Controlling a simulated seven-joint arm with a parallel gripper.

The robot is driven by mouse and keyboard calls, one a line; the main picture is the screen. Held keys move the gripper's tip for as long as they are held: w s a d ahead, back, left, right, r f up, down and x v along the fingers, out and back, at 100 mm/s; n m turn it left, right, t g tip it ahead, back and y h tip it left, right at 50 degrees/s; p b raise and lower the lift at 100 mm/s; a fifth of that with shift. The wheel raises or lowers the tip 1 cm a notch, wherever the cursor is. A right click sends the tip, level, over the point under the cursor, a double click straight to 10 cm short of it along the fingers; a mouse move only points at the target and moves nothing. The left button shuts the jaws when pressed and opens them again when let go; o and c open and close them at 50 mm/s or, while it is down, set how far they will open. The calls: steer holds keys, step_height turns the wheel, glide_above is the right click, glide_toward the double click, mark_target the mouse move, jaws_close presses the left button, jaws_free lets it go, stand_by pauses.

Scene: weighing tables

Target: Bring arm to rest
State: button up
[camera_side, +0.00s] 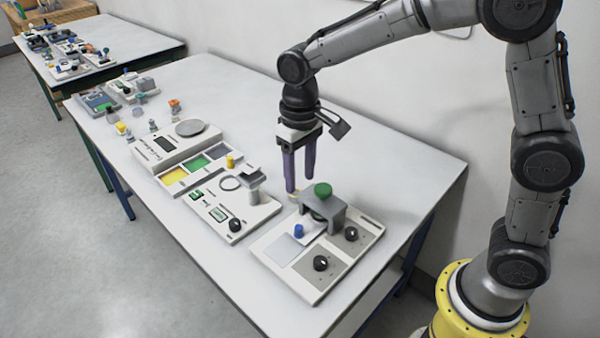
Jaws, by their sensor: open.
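My gripper (299,186) hangs pointing down with its two purple fingers apart and nothing visible between them. It is above the white table (215,85), just behind and left of a device with a green knob (322,190). The arm is bent, with its upper links high over the right part of the table. Whether the fingertips touch anything behind the device cannot be told from this view.
The near device (320,278) has black dials and a blue knob. Beside it stand another panel (234,226), a panel with yellow, green and blue-grey squares (166,187) and a scale (150,152). Small parts lie farther left. The table's back right is clear.

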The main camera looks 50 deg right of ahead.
steer(key=s+d+r+m+t, duration=0.1)
steer(key=s+d+r+t, duration=0.1)
steer(key=s+d+r, duration=0.3)
steer(key=s+d+r+t, duration=0.1)
steer(key=s+r+t, duration=0.15)
steer(key=r, duration=0.35)
steer(key=s+d+f, duration=0.1)
steer(key=s, duration=0.6)
steer(key=s+d+f+n+t, duration=0.1)
steer(key=s+d+f, duration=0.1)
steer(key=s, duration=0.5)
steer(key=shift+s+d, duration=0.25)
steer(key=shift+s, duration=0.05)
stand_by(1.0)
